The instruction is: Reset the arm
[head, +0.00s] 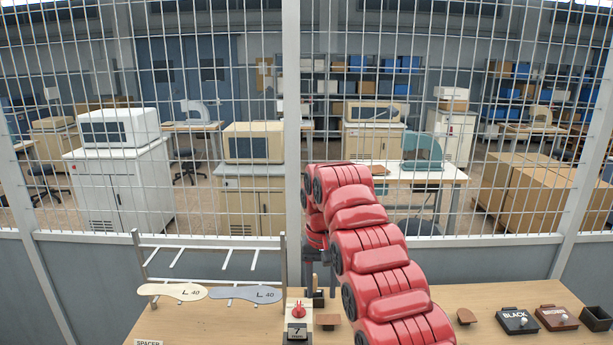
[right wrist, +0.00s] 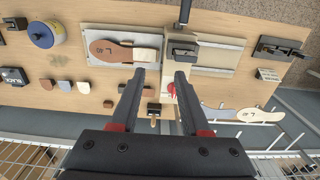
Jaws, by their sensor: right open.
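My right arm (head: 372,235) rises in red links through the middle of the head view and bends over near the fence. Its gripper (right wrist: 159,76) is open and empty in the right wrist view, with two dark fingers apart above the table (right wrist: 215,92). Ahead of the fingers, a brown sole-shaped piece marked L with a pale heel part (right wrist: 145,54) lies on a light plate (right wrist: 96,38). My left gripper is in neither view.
A rack (head: 147,262) holds a beige insole (head: 170,291) and a grey insole (head: 245,294). A device with a red knob (head: 298,312) stands beside my arm. Boxes labelled BLACK (head: 515,322) and BROWN (head: 553,318) sit at right. A mesh fence (head: 291,130) stands behind the table.

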